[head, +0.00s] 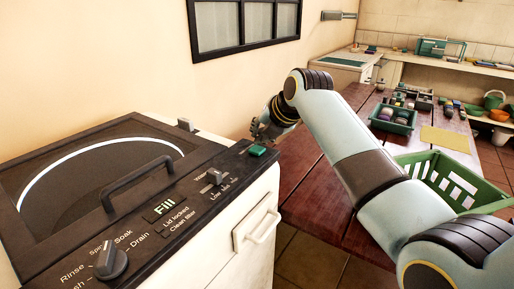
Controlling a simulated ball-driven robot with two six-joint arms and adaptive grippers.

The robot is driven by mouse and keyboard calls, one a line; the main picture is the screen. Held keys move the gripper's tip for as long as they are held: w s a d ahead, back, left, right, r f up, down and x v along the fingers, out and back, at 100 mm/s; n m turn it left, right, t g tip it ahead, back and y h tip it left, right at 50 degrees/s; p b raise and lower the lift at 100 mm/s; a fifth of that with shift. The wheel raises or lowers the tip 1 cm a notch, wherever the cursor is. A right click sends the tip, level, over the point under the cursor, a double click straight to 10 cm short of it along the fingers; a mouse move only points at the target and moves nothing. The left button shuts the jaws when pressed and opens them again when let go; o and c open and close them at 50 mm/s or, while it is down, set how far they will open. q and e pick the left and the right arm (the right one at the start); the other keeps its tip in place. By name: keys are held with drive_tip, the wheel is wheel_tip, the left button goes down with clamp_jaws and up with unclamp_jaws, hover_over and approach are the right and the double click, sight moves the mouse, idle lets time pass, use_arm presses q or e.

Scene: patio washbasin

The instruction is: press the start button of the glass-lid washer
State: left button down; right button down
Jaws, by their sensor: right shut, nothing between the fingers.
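The glass-lid washer (190,255) stands at the left with its dark lid (60,185) down. Its black panel carries a green button (257,150) at the far right end, which looks like the start button. My right gripper (260,133) is shut and empty, just beyond and slightly above the green button in the picture. I cannot tell whether its fingertips touch the panel. My left gripper is out of view.
The panel also has a dial (111,262) and a slider knob (214,176). A bar handle (135,183) rises from the lid. A wooden table (305,165) at the right bears a small green crate (393,117) and a larger green basket (478,190). The wall is close behind the washer.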

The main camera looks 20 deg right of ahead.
sight(260, 148)
drive_tip(key=shift+r+p, duration=2.5)
drive_tip(key=shift+r, duration=0.1)
drive_tip(key=shift+f, duration=0.1)
